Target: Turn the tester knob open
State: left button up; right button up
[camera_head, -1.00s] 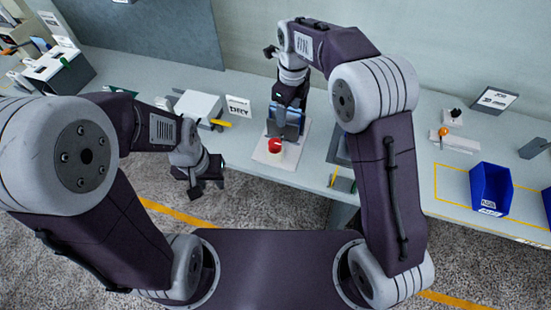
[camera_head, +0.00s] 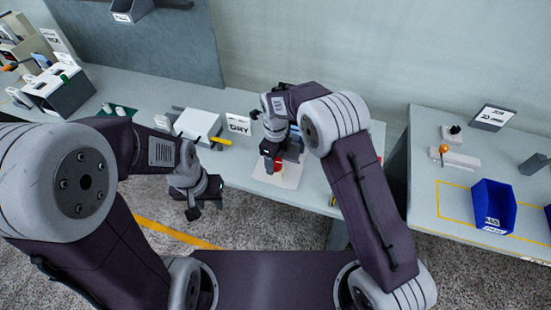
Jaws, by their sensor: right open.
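A red round knob (camera_head: 277,166) sits on a white plate (camera_head: 289,180) at the table's front edge, in front of a bluish-grey upright device that is mostly hidden by my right arm. My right gripper (camera_head: 269,162) is open, pointing down just left of the knob and overlapping it in the view. I cannot tell whether they touch. My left gripper (camera_head: 204,207) hangs empty in front of the table, left of the plate. Its jaw opening is not clear.
A white box (camera_head: 198,123), a yellow marker (camera_head: 220,141) and a "DRY" sign (camera_head: 238,124) stand left of the plate. A blue bin (camera_head: 493,205) and an orange-knobbed fixture (camera_head: 458,160) are on the right-hand table, beyond a gap.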

jog(key=shift+s, duration=0.1)
jog(key=shift+r, duration=0.1)
jog(key=c, duration=1.4)
jog(key=shift+o, duration=0.2)
jog(key=shift+n, duration=0.3)
